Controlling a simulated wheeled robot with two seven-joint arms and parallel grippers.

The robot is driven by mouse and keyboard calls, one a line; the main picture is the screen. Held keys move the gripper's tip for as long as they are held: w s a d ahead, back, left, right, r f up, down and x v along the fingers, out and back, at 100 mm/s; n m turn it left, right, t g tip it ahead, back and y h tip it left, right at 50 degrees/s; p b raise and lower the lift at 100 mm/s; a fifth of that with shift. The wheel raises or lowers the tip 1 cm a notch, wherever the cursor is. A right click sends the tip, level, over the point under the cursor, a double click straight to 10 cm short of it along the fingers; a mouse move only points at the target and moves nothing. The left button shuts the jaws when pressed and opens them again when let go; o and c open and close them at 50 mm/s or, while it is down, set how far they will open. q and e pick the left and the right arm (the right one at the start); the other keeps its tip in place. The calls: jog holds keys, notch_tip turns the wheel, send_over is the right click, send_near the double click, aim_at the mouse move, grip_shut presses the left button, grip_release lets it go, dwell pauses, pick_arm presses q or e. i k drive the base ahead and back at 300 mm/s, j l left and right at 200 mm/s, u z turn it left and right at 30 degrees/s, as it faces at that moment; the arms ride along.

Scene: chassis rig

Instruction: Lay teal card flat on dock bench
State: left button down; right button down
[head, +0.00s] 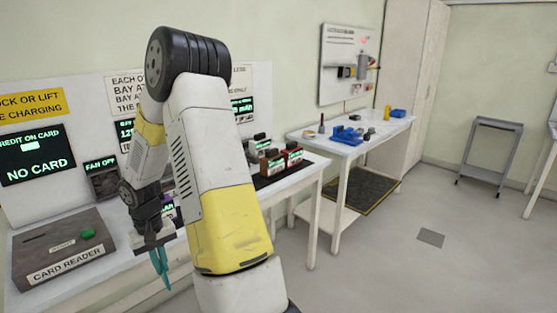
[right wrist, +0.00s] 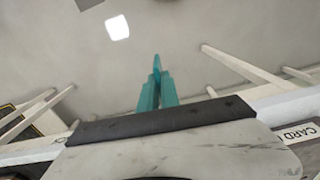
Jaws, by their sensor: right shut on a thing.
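My right gripper (head: 162,272) hangs pointing down by the front edge of the dock bench (head: 95,285), just right of the card reader. Its two teal fingers are shut on the teal card (right wrist: 157,63), which shows as a thin teal sliver past the fingertips (right wrist: 158,88) in the right wrist view. The card is seen nearly edge-on, and its face is hidden. In the head view I cannot tell card from fingers. The card is held off the bench. My left gripper is not in view.
The card reader (head: 62,252) with a green button stands on the bench at left; a screen (head: 37,158) above reads NO CARD. Battery-like blocks (head: 275,160) stand on the bench's right part. My arm hides the bench middle. Another table (head: 375,128) stands behind right.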

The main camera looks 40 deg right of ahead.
aim_at(309, 160)
jog(key=i+l+z, duration=0.15)
jog(key=l+z, duration=0.25)
jog(key=i+l+z, duration=0.1)
jog(key=z, duration=0.25)
jog(key=i+l+z, duration=0.2)
jog(key=z, duration=0.2)
jog(key=i+z, duration=0.35)
jog(key=i+l+z, duration=0.1)
jog(key=i, duration=0.35)
jog(key=i+l+z, duration=0.1)
jog(key=i, duration=0.4)
